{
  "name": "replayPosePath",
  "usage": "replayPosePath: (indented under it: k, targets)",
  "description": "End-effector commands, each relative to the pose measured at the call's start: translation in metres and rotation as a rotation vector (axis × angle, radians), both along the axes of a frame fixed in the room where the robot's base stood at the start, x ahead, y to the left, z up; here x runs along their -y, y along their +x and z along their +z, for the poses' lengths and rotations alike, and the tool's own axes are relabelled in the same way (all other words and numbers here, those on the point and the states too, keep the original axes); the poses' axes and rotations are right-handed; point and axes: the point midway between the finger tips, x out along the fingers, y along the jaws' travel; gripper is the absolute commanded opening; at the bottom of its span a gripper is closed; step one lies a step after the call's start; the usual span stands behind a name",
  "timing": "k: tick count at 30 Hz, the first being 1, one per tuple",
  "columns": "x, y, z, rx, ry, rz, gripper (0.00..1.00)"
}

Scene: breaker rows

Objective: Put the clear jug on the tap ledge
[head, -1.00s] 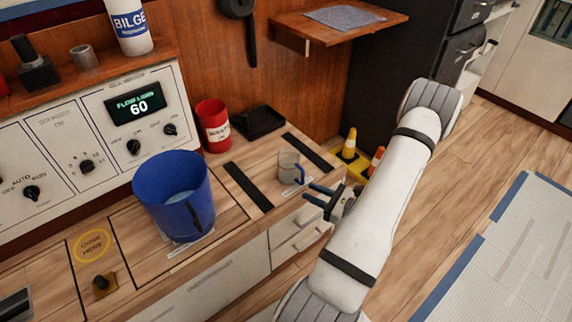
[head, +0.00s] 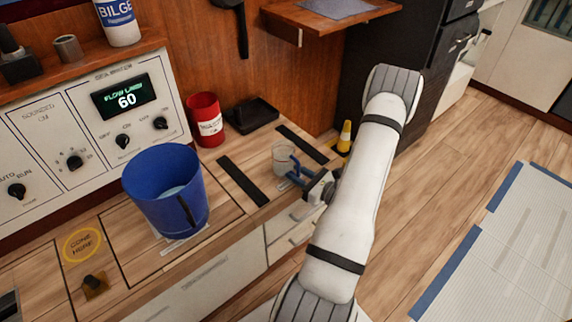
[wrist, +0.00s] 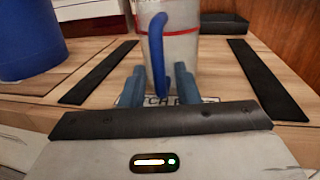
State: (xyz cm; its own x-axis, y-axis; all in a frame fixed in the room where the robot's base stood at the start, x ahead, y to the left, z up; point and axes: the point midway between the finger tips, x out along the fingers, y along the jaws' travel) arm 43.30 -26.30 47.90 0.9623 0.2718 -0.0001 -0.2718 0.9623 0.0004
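The clear jug (head: 282,158) with a blue handle stands upright on the wooden counter, between two black strips. It also shows in the wrist view (wrist: 187,48), with its handle towards me and a red line around its wall. My gripper (head: 299,177) is low at the jug's handle side. In the wrist view the gripper's blue fingers (wrist: 162,82) are apart, one on each side of the handle, with gaps visible. No label in view names the tap ledge; a wooden ledge (head: 291,35) with a grey cloth juts from the wall at the top.
A blue bucket (head: 150,200) with liquid stands left of the jug. A red can (head: 206,120) and a black tray (head: 252,115) are behind it. A control panel (head: 85,140) lines the back left.

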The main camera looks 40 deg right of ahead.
Motion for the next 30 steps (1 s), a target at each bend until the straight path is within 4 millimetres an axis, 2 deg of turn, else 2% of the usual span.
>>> replayPosePath:
  k: [4, 14, 27, 30]
  targets:
    - [0.0003, -0.0002, 0.0004, 0.000, 0.000, 0.000, 0.27]
    - [0.0005, -0.0006, 0.0004, 0.000, 0.000, 0.000, 0.00]
    - [0.0008, -0.0008, 0.0006, 0.000, -0.001, -0.001, 0.00]
    - [0.0010, -0.0007, 0.0063, 0.002, -0.002, -0.001, 0.00]
